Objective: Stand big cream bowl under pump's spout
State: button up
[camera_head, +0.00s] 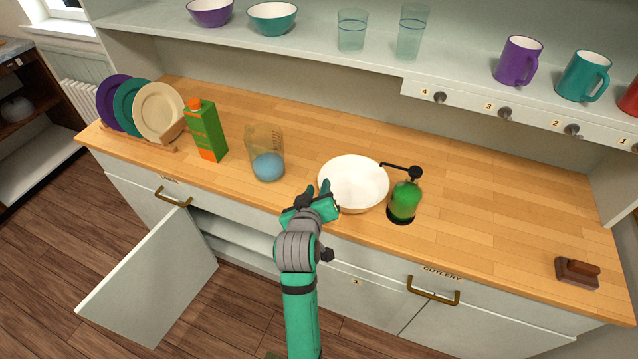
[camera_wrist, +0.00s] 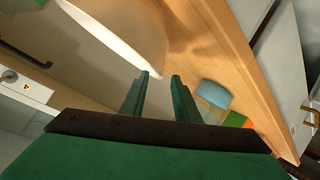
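The big cream bowl (camera_head: 352,180) stands upright on the wooden counter, left of the pump bottle. The pump (camera_head: 405,200) is a green bottle with a black head, and its black spout (camera_head: 393,167) points left, its tip overlapping the bowl's right rim in the head view. My gripper (camera_head: 324,190) is at the bowl's near left rim. In the wrist view its two fingers (camera_wrist: 160,76) are apart, with the bowl's edge (camera_wrist: 125,45) at or just beyond the gap between the tips. I cannot tell whether they touch it.
A clear jug (camera_head: 264,145) with a blue ball-like thing, a green carton (camera_head: 206,130) and a plate rack (camera_head: 140,140) stand to the left. A brown block (camera_head: 577,272) lies far right. A cabinet door (camera_head: 150,275) hangs open below. The counter right of the pump is mostly clear.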

jog(key=d+v, duration=0.1)
jog(key=v, duration=0.6)
jog(key=s+d+f+y, duration=0.2)
jog(key=s+f, duration=1.1)
jog(key=s, duration=0.4)
jog(key=s+d+r+m+t, duration=0.1)
jog(key=s+m, duration=0.3)
jog(key=s, duration=1.5)
jog(key=shift+s+d+m+t+h, duration=0.3)
jog(key=shift+s+m+t, duration=0.1)
jog(key=shift+t, duration=0.1)
jog(key=shift+s+r, duration=0.1)
jog(key=shift+a, duration=0.15)
